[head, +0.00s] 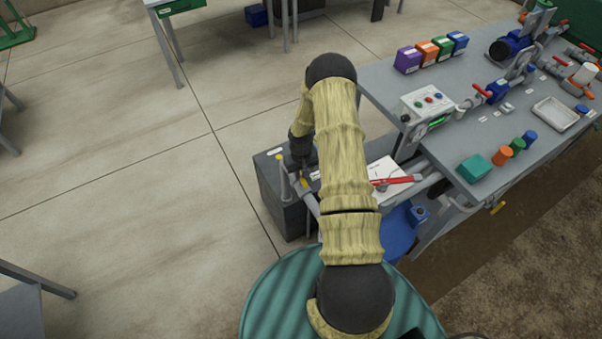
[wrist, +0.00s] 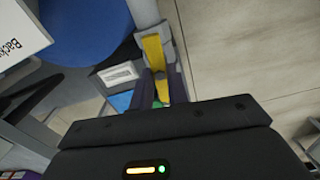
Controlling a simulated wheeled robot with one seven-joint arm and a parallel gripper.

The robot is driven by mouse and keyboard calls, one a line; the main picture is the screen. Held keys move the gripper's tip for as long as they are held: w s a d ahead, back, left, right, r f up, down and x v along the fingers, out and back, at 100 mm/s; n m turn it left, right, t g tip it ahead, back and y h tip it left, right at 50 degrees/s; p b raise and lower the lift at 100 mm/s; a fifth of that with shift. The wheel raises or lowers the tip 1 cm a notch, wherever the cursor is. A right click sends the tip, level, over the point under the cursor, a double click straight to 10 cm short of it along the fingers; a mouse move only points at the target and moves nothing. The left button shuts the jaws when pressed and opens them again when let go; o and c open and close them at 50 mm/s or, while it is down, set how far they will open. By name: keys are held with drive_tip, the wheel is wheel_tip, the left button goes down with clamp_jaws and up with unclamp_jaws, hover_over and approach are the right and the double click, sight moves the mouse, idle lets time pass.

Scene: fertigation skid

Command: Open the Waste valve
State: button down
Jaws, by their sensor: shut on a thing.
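A yellow valve handle (wrist: 153,52) on a grey pipe fitting shows in the wrist view, with its lower end between my fingers. I cannot read a Waste label on it. My gripper (wrist: 160,88) is shut on this handle. In the head view my gripper (head: 301,160) points down over the dark grey tank, partly hidden by my own arm. A little yellow (head: 304,183) shows just below it. A small white label (wrist: 117,73) lies left of the handle in the wrist view, too small to read.
A white sign (wrist: 18,35) starting "Back" and a blue round thing (wrist: 85,28) lie left of the handle. The dark grey tank (head: 276,205) stands below. Open floor lies to the left.

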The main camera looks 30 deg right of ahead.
drive_tip(key=shift+n+b, duration=0.5)
drive_tip(key=shift+n, duration=0.3)
drive_tip(key=c, duration=1.4)
unclamp_jaws()
drive_tip(key=shift+o, duration=0.2)
drive_tip(key=shift+r, duration=0.15)
wheel_tip(320, 180, up, 17)
drive_tip(key=b, duration=0.3)
drive_tip(key=shift+b, duration=0.3)
drive_tip(key=shift+r, duration=0.1)
